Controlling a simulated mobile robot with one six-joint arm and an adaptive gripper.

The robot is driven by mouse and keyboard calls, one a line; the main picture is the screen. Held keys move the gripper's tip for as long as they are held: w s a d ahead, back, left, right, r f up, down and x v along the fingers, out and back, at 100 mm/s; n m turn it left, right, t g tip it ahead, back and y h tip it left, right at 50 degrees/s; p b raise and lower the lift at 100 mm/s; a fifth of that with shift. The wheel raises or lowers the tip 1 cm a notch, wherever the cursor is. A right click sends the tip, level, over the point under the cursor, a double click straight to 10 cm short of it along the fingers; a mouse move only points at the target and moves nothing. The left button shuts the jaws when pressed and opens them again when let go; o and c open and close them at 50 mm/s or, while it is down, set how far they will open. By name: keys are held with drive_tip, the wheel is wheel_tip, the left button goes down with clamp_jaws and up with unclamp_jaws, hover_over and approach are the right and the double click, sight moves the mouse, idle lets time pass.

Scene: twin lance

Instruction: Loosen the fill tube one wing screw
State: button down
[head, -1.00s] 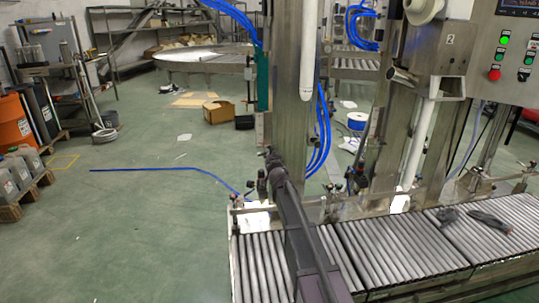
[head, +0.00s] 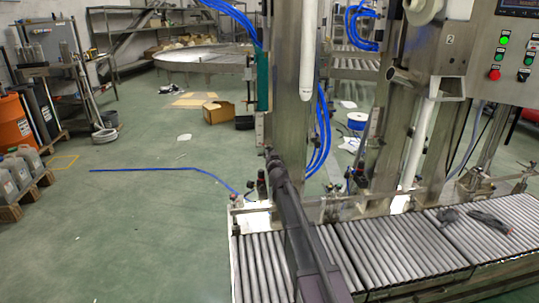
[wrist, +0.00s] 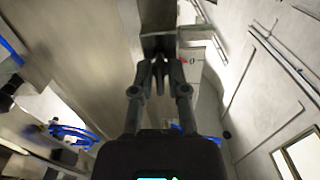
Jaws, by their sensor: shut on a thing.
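The white fill tube (head: 308,50) on the left hangs in front of a steel column (head: 290,125); the "2" label is on the other station, to the right. My arm reaches up from the conveyor, and my gripper (head: 268,156) is at the column's left edge, below the tube's lower end. In the wrist view, my gripper (wrist: 159,66) has its fingers drawn together on a small dark part (wrist: 158,74), which looks like the wing screw. Its shape is mostly hidden between the fingertips. In the head view the screw cannot be made out.
Blue hoses (head: 322,130) hang right of the column. A control panel (head: 515,55) is at upper right. The green floor at left is open, with a blue hose (head: 150,169) across it.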

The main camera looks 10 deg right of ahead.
drive_tip(key=shift+n, duration=1.4)
drive_tip(key=c, duration=0.8)
unclamp_jaws()
drive_tip(key=shift+o, duration=0.2)
drive_tip(key=shift+s, duration=0.15)
drive_tip(key=shift+s, duration=2.9)
